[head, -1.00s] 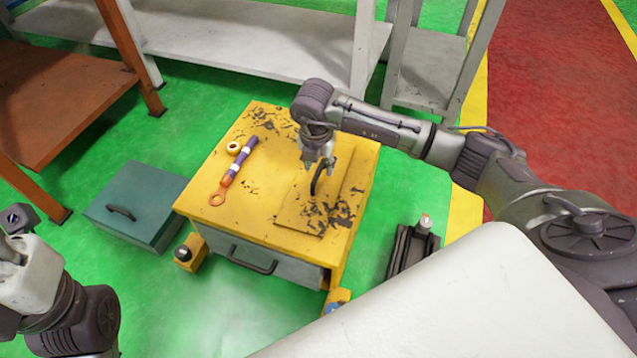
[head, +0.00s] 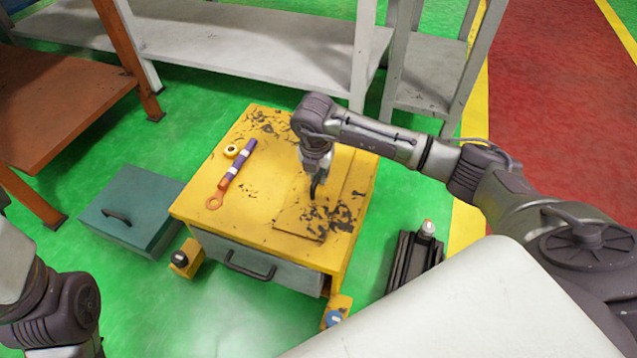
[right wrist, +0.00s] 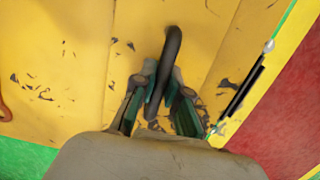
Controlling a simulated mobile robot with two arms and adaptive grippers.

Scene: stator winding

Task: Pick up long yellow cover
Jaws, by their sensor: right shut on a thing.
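The long yellow cover (head: 292,216) is a flat panel with chipped paint, lying on top of the yellow cabinet. Its dark curved handle (head: 313,190) stands up from it. My right gripper (head: 316,176) is over the cover and shut on the handle. In the right wrist view the fingers (right wrist: 162,100) sit on both sides of the handle (right wrist: 171,55), with the cover (right wrist: 140,40) beneath. The gripper hides part of the handle. My left arm shows at the lower left, but its gripper is out of view.
On the yellow cabinet (head: 205,190) lie a purple and orange tool (head: 236,165) and a yellow ring (head: 231,151). A teal box (head: 135,205) stands on the floor to the left. Shelves stand behind. Small yellow blocks and a dark fixture (head: 413,262) are near the cabinet's base.

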